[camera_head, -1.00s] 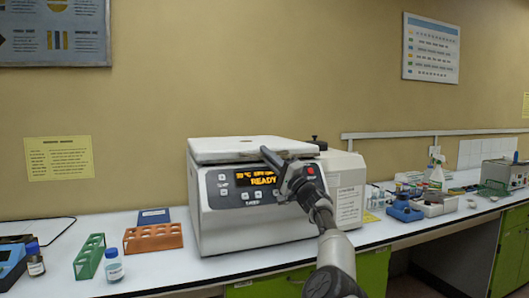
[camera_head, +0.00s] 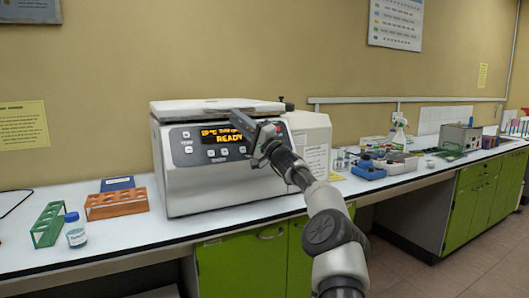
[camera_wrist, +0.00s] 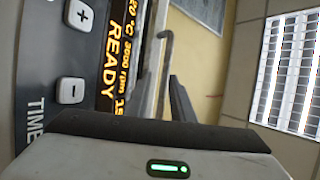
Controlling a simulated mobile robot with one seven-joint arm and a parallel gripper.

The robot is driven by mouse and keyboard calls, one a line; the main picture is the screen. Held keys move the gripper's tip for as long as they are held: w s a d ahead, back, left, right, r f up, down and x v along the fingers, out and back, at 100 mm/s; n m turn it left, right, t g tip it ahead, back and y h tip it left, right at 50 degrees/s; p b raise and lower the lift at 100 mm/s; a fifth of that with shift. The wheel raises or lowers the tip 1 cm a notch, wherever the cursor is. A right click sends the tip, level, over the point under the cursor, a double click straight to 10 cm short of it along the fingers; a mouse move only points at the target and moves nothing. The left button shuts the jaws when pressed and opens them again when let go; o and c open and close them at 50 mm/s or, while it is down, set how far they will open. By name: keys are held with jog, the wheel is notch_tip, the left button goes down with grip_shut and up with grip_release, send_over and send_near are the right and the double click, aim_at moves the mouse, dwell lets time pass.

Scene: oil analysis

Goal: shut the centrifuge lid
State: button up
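The white centrifuge (camera_head: 215,175) stands on the bench, its orange display lit with READY. Its flat pale lid (camera_head: 190,108) lies level across the top in the head view, looking down on the body; whether it is latched cannot be seen. My gripper (camera_head: 240,119) is at the front edge of the lid, above the right part of the display. Its dark fingers look together as one bar, with nothing between them. In the wrist view my gripper (camera_wrist: 178,95) is beside the lid's edge, with the display (camera_wrist: 118,60) close by; contact is hard to tell.
An orange rack (camera_head: 117,206), a green rack (camera_head: 48,226) and a blue-capped bottle (camera_head: 76,232) stand left of the centrifuge. A pale box-shaped unit (camera_head: 312,140) is close on its right. Farther right are blue equipment (camera_head: 368,171) and a spray bottle (camera_head: 399,138).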

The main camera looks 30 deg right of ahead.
jog(key=v, duration=1.3)
jog(key=shift+s+d, duration=0.2)
jog(key=shift+s, duration=0.2)
jog(key=shift+r, duration=0.1)
